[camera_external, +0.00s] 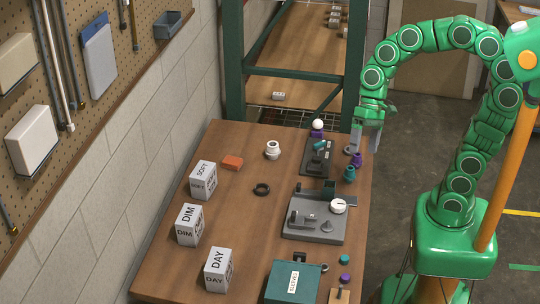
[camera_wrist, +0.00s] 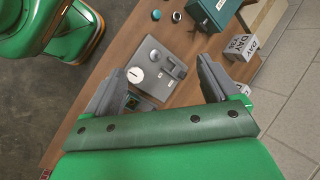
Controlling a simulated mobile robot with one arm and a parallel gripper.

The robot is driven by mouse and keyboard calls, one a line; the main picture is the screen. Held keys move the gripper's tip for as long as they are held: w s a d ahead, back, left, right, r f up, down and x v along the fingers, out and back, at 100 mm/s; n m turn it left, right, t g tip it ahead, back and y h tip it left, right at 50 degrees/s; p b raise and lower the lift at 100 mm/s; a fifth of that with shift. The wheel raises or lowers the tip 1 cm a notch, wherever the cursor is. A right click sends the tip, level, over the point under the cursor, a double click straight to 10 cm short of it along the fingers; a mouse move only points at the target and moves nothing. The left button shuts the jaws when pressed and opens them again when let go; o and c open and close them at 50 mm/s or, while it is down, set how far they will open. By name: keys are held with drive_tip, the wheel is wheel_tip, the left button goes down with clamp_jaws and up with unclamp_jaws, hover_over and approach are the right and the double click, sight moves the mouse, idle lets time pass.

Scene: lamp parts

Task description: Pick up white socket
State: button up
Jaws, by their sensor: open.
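A white stepped, ring-topped part (camera_external: 272,150), which looks like the white socket, stands upright on the wooden table near its back middle. It does not show in the wrist view. My gripper (camera_external: 364,148) hangs over the table's right edge, to the right of that part and apart from it. In the wrist view my gripper (camera_wrist: 160,68) has its two grey fingers spread wide with nothing held between them. A grey fixture (camera_wrist: 180,88) shows beyond the fingers, with a white round piece (camera_wrist: 136,75) on it.
Grey blocks marked SOFT (camera_external: 203,180), DIM (camera_external: 190,225) and DAY (camera_external: 218,270) line the left side. An orange block (camera_external: 232,163) and black ring (camera_external: 262,189) lie near the white part. A dark fixture (camera_external: 316,160), white ball (camera_external: 318,124) and teal box (camera_external: 280,290) stand rightward.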

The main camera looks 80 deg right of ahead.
drive_tip(key=w+d+r+m+t+y, duration=0.1)
drive_tip(key=w+d+m+t, duration=0.3)
drive_tip(key=w, duration=0.5)
drive_tip(key=w+d+r+m+t+y, duration=0.1)
drive_tip(key=w+d+m+t+y, duration=0.1)
drive_tip(key=w+d+m, duration=0.45)
drive_tip(key=w+d+f+m+t+h, duration=0.25)
drive_tip(key=w+d+m, duration=0.4)
drive_tip(key=d, duration=0.45)
drive_tip(key=w+d+f+m+t+h, duration=0.1)
drive_tip(key=w+d+m+t, duration=0.2)
drive_tip(key=w+d+m, duration=0.6)
drive_tip(key=n, duration=0.2)
approach(269, 150)
drive_tip(key=shift+w+d+f, duration=0.1)
drive_tip(key=shift+w+f, duration=0.5)
drive_tip(key=shift+w, duration=0.4)
drive_tip(key=shift+w+f, duration=0.1)
drive_tip(key=shift+f, duration=0.55)
drive_tip(key=shift+r+x, duration=0.15)
drive_tip(key=shift+x, duration=1.75)
drive_tip(key=shift+r+x, duration=0.2)
drive_tip(key=shift+x, duration=1.7)
drive_tip(key=shift+w, duration=0.1)
drive_tip(key=c, duration=1)
